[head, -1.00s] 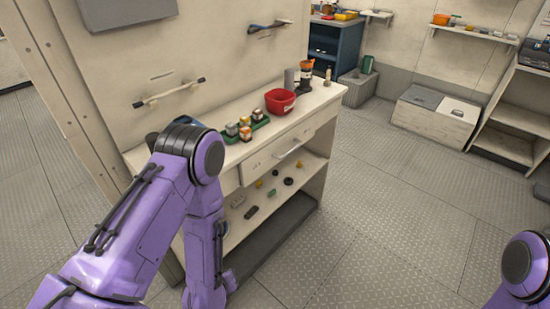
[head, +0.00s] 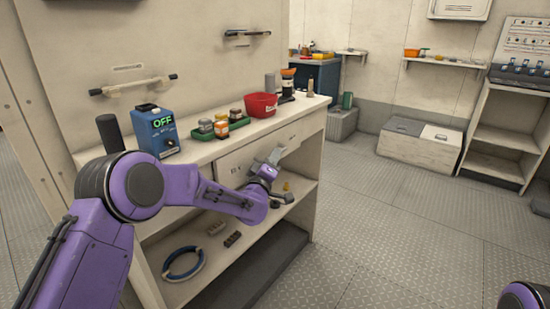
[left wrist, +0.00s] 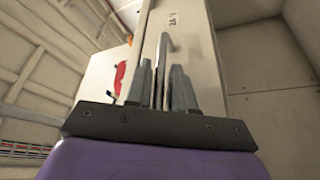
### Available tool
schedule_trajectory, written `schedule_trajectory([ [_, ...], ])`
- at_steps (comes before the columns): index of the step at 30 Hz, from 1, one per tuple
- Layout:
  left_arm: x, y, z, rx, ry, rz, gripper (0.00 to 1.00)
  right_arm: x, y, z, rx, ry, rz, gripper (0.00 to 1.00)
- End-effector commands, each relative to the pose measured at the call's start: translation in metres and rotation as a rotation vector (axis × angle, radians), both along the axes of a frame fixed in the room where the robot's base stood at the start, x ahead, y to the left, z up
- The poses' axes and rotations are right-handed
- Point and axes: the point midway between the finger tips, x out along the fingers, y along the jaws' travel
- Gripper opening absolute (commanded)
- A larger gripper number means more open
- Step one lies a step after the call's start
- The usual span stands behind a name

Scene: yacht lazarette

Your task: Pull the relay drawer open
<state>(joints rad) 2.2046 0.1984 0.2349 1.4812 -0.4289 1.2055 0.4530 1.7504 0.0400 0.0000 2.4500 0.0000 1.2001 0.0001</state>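The relay drawer (head: 235,168) is a pale front under the worktop, and it looks flush with the bench. Its bar handle (left wrist: 164,50) shows in the left wrist view, running up between the fingers. My left gripper (head: 270,160) is at the drawer front in the head view. In the left wrist view my left gripper (left wrist: 161,85) has one finger on each side of the bar, with narrow gaps beside it, so it looks open around the handle. The gripper hides part of the handle in the head view. My right gripper is out of view.
On the worktop (head: 192,151) stand a blue box reading OFF (head: 154,131), a green tray (head: 240,123) of small jars and a red bowl (head: 262,104). A blue ring (head: 184,264) lies on the lower shelf. The floor (head: 400,220) to the right is clear.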

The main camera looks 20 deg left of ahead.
Motion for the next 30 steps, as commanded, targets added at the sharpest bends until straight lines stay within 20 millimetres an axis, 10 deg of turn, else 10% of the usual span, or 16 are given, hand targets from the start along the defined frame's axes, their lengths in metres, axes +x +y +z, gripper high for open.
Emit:
schedule_trajectory([
  [12,0.018,0.000,0.003,0.000,0.002,0.000,0.23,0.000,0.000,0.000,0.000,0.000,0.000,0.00],
  [15,0.017,0.000,0.003,0.000,0.002,0.000,0.00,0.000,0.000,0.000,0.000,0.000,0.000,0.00],
  [30,0.007,-0.029,0.003,0.001,0.004,-0.002,0.00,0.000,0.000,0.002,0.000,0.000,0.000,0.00],
])
